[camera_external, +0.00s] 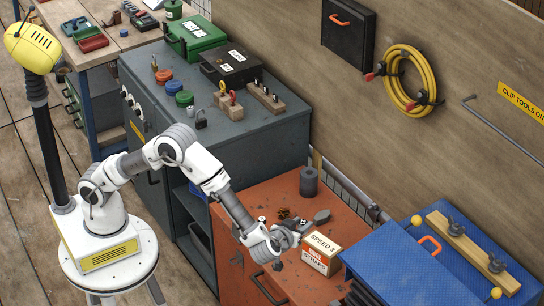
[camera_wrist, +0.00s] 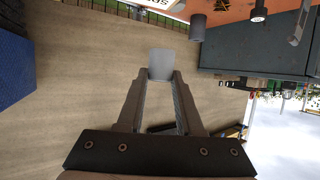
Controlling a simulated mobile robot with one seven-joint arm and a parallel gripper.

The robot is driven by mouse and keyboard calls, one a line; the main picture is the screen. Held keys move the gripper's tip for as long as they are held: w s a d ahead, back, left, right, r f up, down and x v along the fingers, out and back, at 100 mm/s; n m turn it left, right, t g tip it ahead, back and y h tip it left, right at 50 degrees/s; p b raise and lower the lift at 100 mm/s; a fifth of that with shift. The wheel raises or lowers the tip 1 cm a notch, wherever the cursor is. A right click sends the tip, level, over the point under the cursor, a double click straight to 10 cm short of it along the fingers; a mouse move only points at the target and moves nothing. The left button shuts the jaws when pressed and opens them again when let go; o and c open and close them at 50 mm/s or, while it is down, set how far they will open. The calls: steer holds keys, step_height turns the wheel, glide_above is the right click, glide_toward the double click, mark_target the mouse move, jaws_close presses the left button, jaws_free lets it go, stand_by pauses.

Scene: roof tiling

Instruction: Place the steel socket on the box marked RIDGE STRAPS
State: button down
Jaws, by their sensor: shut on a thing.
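My gripper (camera_wrist: 160,78) is shut on a pale grey, smooth piece, the steel socket (camera_wrist: 161,64), which sits between the fingertips in the wrist view. In the external view my gripper (camera_external: 292,236) is low over the orange cabinet, just left of the box. The held socket is too small there to make out clearly. The word RIDGE is not legible. The held socket looks apart from the box.
The orange cabinet top (camera_external: 283,190) carries a dark cylinder (camera_external: 308,181), a grey flat-bladed tool (camera_external: 322,216) and small brown pieces (camera_external: 285,213). A blue chest (camera_external: 405,262) stands close right of the box. A dark grey cabinet (camera_external: 270,122) with pots and blocks stands behind.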

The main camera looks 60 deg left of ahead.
steer(key=s+d+r+m+t+h, duration=0.1)
steer(key=s+d+r, duration=0.15)
steer(key=d, duration=0.25)
steer(key=b, duration=0.4)
glide_above(320, 246)
steer(key=shift+m+h, duration=0.3)
step_height(320, 246, down, 7)
steer(key=shift+s+f, duration=0.1)
steer(key=shift+f, duration=0.1)
steer(key=shift+f+b, duration=0.6)
steer(key=shift+f, duration=1.4)
steer(key=shift+f, duration=0.15)
steer(key=c, duration=0.6)
jaws_free()
steer(key=shift+o, duration=0.2)
